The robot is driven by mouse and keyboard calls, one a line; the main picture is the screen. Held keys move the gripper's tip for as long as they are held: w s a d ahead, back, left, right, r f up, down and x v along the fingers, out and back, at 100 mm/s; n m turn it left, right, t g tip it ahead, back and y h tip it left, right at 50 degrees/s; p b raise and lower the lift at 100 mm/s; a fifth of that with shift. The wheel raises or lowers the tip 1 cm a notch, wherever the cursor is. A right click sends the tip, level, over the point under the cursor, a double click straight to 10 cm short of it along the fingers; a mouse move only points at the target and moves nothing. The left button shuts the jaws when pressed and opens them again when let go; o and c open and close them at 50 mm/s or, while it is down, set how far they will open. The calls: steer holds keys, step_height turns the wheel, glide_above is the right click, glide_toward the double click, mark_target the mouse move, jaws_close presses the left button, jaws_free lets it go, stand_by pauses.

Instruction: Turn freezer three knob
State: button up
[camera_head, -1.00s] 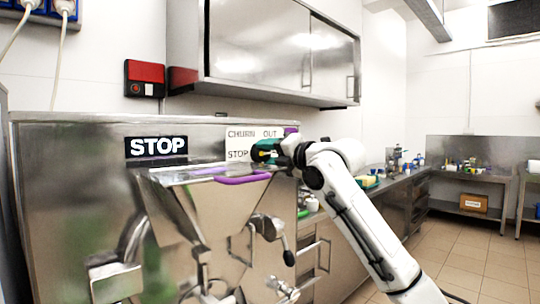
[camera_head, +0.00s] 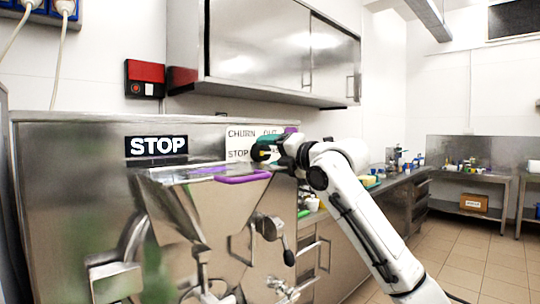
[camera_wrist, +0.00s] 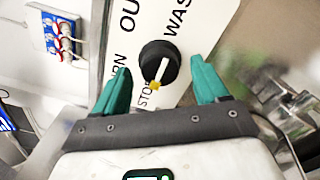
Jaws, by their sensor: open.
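The black knob (camera_wrist: 159,66) with a pale pointer bar and yellow tip sits on a white label panel in the wrist view. Its yellow tip points toward the word STOP. In the head view the white label panel (camera_head: 239,134) shows at the upper right of the steel freezer (camera_head: 75,205), with CHURN, OUT and STOP on it. My gripper (camera_wrist: 160,82) is open, with one teal finger on each side of the knob and a visible gap to it. In the head view my gripper (camera_head: 268,147) is in front of the panel and mostly hides the knob.
A purple-edged hopper lid (camera_head: 243,178) projects below the panel. A steel wall cabinet (camera_head: 280,50) hangs above. A red switch box (camera_head: 145,79) is on the wall. A counter with drawers (camera_head: 390,200) runs to the right.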

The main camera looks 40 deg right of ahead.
steer(key=s, duration=1)
steer(key=shift+d+b, duration=0.2)
steer(key=shift+b, duration=0.25)
steer(key=shift+f, duration=0.1)
